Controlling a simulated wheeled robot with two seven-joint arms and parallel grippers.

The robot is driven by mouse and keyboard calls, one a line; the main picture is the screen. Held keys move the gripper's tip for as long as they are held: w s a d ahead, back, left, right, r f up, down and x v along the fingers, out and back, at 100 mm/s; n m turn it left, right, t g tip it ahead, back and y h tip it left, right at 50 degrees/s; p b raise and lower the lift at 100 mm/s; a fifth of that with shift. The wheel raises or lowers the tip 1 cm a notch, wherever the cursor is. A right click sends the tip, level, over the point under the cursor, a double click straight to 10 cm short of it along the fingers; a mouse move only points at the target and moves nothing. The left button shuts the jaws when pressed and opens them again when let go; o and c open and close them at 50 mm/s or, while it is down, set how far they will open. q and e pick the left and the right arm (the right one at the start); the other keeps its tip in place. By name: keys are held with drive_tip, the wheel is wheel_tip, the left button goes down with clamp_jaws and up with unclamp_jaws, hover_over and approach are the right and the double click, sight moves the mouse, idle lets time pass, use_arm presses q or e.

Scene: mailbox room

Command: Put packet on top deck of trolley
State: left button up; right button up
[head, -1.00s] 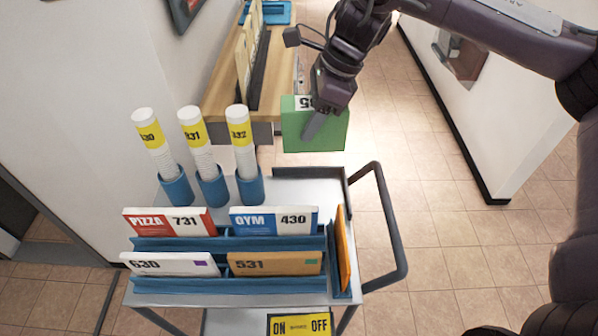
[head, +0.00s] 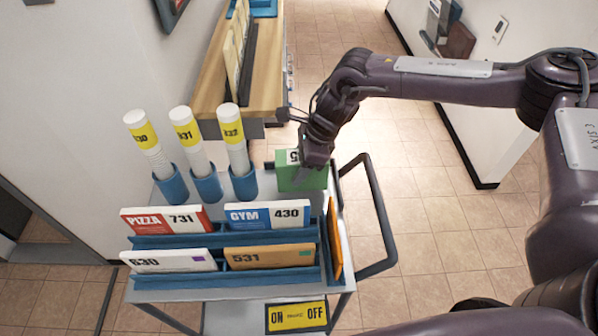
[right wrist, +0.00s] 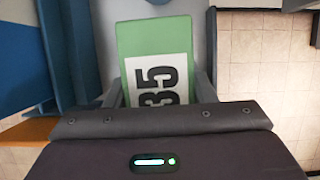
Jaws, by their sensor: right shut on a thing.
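The packet is a green box with a white number label. In the head view the packet (head: 302,180) is at the back right corner of the trolley's top deck (head: 255,206), right of the blue tube holders. I cannot tell whether it touches the deck. My right gripper (head: 306,172) is shut on it from above. In the right wrist view the packet (right wrist: 154,48) sits between the fingers, its label facing the camera, with grey deck behind it. My left gripper is not in view.
Three white tubes (head: 190,138) stand in blue holders left of the packet. Blue racks hold several flat mail pieces (head: 268,215) in front. A dark handle (head: 385,225) rises at the trolley's right. A wooden counter (head: 205,88) stands behind.

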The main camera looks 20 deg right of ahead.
wheel_tip(320, 180, down, 3)
drive_tip(key=shift+r, duration=0.15)
drive_tip(key=shift+f, duration=0.4)
drive_tip(key=o, duration=1.1)
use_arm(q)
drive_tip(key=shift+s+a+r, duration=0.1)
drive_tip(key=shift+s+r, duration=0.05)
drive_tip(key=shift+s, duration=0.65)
use_arm(e)
drive_tip(key=shift+o, duration=0.2)
drive_tip(key=b+v, duration=0.2)
drive_tip(key=v, duration=1)
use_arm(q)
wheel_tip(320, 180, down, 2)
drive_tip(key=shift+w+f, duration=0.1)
